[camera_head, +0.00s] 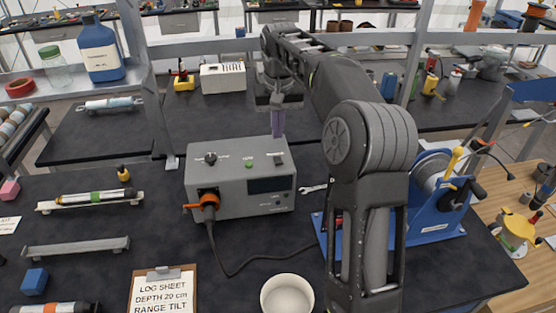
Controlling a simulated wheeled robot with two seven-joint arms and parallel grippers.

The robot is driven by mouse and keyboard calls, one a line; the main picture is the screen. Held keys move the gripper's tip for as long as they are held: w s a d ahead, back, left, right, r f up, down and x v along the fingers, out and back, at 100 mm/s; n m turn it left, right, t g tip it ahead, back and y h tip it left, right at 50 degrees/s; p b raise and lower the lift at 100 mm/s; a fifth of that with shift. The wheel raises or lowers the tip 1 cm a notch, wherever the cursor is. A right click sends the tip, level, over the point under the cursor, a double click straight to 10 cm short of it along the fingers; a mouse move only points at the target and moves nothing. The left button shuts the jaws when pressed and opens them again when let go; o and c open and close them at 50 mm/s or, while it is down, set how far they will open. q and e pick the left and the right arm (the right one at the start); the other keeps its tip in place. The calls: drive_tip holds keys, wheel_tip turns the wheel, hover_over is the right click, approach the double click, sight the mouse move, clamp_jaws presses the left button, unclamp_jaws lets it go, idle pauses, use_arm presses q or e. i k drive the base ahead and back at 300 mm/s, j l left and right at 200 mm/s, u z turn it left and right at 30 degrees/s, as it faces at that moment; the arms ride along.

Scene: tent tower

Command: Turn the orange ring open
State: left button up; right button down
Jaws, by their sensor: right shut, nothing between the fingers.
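The orange ring (209,197) sits around the black cable plug on the left of the front face of the grey instrument box (240,205). A small orange tab (191,207) sticks out from it to the left. A black cable (224,264) hangs from the plug. My right gripper (278,104) is above and behind the box, apart from the ring, and looks shut. A purple upright piece (278,123) shows just below its fingers; I cannot tell what it belongs to. My left gripper is not in view.
A white bowl (287,295) and a log sheet clipboard (162,291) lie in front of the box. A blue winch stand (435,225) is at right, partly behind my right arm. A wrench (313,189) lies beside the box. Tubes on holders (91,197) are at left.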

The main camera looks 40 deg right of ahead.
sight(204, 198)
drive_tip(key=k, duration=1.5)
